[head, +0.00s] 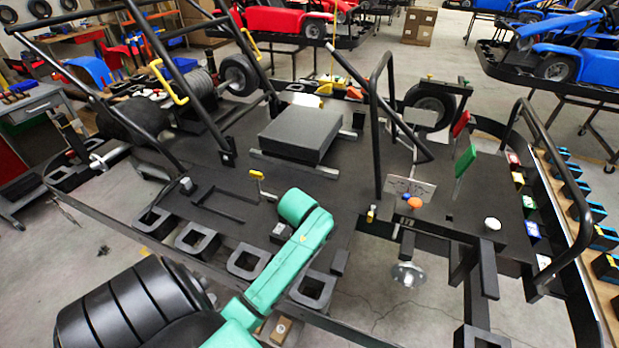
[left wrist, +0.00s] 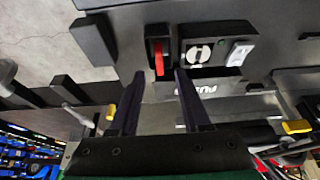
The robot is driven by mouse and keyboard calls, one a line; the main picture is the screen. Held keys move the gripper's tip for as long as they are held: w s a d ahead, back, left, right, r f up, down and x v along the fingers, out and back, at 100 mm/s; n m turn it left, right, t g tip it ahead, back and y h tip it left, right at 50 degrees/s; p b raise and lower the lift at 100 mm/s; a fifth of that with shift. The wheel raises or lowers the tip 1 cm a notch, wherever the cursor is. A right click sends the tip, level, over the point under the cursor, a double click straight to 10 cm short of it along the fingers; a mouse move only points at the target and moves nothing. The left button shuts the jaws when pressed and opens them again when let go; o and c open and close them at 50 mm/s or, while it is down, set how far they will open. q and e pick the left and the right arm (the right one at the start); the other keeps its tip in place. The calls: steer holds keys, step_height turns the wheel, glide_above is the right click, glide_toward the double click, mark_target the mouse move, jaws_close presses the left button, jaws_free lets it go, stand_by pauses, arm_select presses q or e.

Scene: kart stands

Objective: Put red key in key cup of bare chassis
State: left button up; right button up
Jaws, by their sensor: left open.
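In the left wrist view, the red key (left wrist: 158,58) shows as a narrow red bar within the dark opening of a small black cup-like block (left wrist: 151,33). How deep it sits is not clear. My left gripper (left wrist: 158,75) is open, with one dark finger on either side of the red key in the picture. No contact between fingers and key shows. In the head view, my teal arm covers part of the bare chassis (head: 240,160), and I cannot make out the gripper or red key there. My right gripper is in neither view.
Beside the black block is a dark panel with a round white emblem (left wrist: 200,53) and a white switch-like piece (left wrist: 240,52). Black bars and hoops (head: 380,110) rise from the chassis. Open black square cups (head: 248,261) line its near side. Blue karts (head: 560,55) stand behind.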

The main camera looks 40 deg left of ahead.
arm_select(q)
steer(key=v, duration=1.4)
steer(key=shift+s, duration=0.1)
